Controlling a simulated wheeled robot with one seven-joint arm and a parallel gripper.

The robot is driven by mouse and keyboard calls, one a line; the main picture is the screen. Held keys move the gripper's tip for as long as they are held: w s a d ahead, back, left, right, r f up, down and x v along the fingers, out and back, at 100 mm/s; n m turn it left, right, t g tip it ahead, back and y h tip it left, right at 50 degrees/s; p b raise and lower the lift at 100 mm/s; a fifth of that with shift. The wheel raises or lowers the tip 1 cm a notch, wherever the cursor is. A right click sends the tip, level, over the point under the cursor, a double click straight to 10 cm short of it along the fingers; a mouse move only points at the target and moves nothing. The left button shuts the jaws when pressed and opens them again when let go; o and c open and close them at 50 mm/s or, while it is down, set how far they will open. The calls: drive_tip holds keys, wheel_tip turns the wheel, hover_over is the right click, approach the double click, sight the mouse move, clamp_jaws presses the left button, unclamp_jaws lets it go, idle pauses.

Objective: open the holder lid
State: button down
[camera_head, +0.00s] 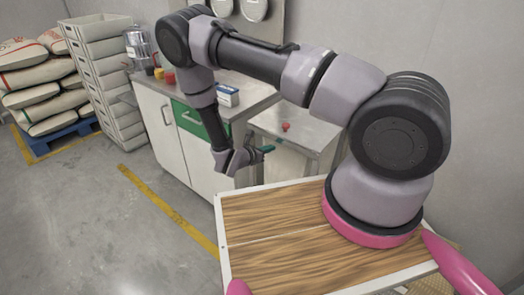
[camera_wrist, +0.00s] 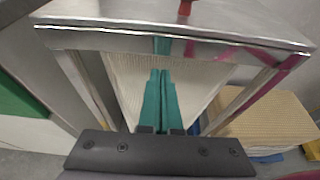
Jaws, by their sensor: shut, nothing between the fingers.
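A metal stand (camera_head: 300,128) with a flat shiny top is right of the counter; a small red knob-like piece (camera_head: 285,127) sits on it. In the wrist view its top (camera_wrist: 110,14) spans the upper part, with the red piece (camera_wrist: 185,7) at the top edge. A pale ribbed surface (camera_wrist: 125,75) shows below the top, between the legs. I cannot tell for certain which part is the holder lid. My gripper (camera_head: 268,149) is in front of the stand. Its teal fingers (camera_wrist: 162,75) are together and empty, pointing at the front edge, which reflects them.
A counter with a green drawer (camera_head: 202,123) stands left of the stand, carrying a small box (camera_head: 228,96) and a silver machine (camera_head: 140,48). Stacked crates (camera_head: 105,65) and sacks (camera_head: 35,90) are further left. A stack of tan sheets (camera_wrist: 265,125) is right of the stand. The left floor is open.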

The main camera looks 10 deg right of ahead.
drive_tip(key=shift+x, duration=1.1)
wheel_tip(320, 180, up, 3)
drive_tip(key=shift+f, duration=0.25)
drive_tip(key=shift+r, duration=0.75)
drive_tip(key=shift+r, duration=0.1)
